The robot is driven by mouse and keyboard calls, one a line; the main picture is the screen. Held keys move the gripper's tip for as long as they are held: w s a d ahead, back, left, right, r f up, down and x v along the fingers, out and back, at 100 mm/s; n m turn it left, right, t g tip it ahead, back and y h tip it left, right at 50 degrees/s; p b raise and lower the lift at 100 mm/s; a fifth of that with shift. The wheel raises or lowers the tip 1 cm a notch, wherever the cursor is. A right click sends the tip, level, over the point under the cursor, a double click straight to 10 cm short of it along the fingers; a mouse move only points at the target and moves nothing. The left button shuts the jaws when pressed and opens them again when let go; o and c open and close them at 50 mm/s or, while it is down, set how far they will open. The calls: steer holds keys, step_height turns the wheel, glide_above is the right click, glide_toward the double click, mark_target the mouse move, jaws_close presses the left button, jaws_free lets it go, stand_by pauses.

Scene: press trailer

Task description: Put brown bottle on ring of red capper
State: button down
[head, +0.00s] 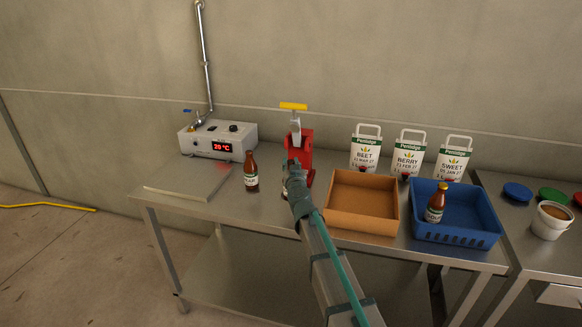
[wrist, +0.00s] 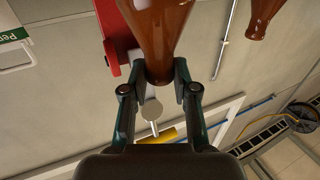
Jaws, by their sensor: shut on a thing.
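My gripper (wrist: 160,76) is shut on the neck of a brown bottle (wrist: 162,28), seen close in the wrist view. In the head view my gripper (head: 294,172) is right in front of the red capper (head: 306,150), and my arm hides the held bottle. The capper has a yellow handle (head: 293,106) on top. In the wrist view its red body (wrist: 112,35) is just beside the held bottle. The capper's ring is hidden, so I cannot tell whether the bottle touches it.
Another brown bottle (head: 251,172) stands left of the capper, near a grey unit (head: 218,138) and a flat plate (head: 188,182). An empty brown tray (head: 330,217) and a blue crate (head: 484,238) with a bottle (head: 436,203) stand right. White cartons (head: 365,150) stand behind.

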steer(key=shift+f, duration=0.1)
steer(key=c, duration=0.9)
jaws_free()
steer(key=shift+r, duration=0.2)
steer(key=v, duration=1.2)
steer(key=shift+p, duration=0.35)
